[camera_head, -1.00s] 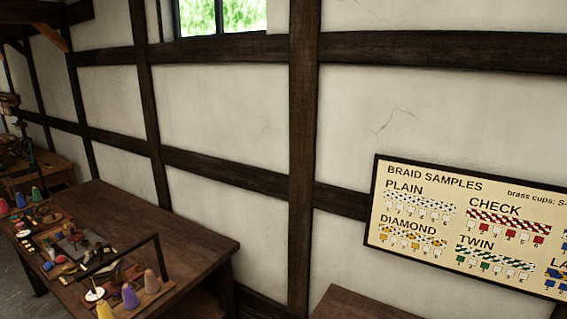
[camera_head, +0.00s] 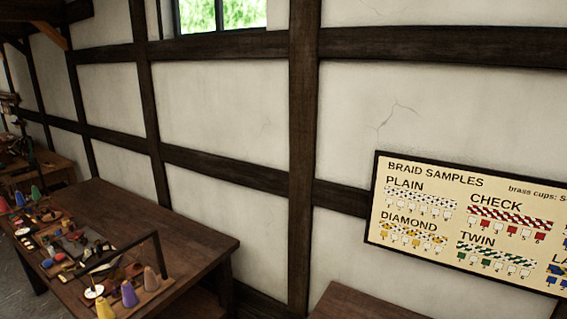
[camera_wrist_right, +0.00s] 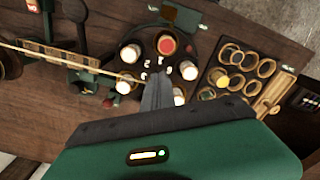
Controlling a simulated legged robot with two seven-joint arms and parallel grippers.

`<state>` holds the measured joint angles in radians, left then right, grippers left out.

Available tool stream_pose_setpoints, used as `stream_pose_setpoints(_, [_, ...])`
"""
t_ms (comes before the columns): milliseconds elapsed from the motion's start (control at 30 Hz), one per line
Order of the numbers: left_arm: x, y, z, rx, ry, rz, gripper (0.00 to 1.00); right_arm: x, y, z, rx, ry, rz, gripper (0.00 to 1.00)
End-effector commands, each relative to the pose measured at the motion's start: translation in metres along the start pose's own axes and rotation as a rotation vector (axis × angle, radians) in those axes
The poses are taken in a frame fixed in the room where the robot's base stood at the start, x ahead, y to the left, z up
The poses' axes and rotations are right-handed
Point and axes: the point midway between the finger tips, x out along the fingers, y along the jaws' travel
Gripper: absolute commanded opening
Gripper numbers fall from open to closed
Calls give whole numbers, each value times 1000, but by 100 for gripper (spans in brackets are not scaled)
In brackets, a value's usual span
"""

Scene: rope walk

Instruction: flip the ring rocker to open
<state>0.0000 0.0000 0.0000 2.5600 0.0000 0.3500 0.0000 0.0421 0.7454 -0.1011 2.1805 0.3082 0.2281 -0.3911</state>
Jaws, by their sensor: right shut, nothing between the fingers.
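In the right wrist view my right gripper (camera_wrist_right: 157,92) is shut and empty. Its grey fingertips are over the near edge of a round dark plate (camera_wrist_right: 150,58), and contact cannot be told. The plate carries a ring of several pale round-topped pegs, one with a red top (camera_wrist_right: 166,45), and white numbers. I cannot pick out the ring rocker for certain, nor which way it is set; my fingers and the green gripper body hide part of the bench. My left gripper is in neither current view.
A tray of brass rings (camera_wrist_right: 237,72) lies right of the plate. A pale cord (camera_wrist_right: 55,57) and a dark-green lever (camera_wrist_right: 78,30) are on the left. In the head view, a cluttered bench (camera_head: 195,240) and a braid sample board (camera_head: 465,225) show.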

Motion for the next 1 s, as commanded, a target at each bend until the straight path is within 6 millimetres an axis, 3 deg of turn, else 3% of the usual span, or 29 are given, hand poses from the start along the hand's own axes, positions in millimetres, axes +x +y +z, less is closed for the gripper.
stream_pose_setpoints(167, [-7, 0, -2, 0, 0, 0, 36, -8, 0, 0, 0, 1, 0, 0])
stream_pose_setpoints(900, [-68, 0, -16, 0, 0, 0, 36, -80, 0, 0, 0, 1, 0, 0])
stream_pose_setpoints(1000, [-69, 0, -16, 0, 0, 0, 36, -82, 0, 0, 1, 0, 0, 0])
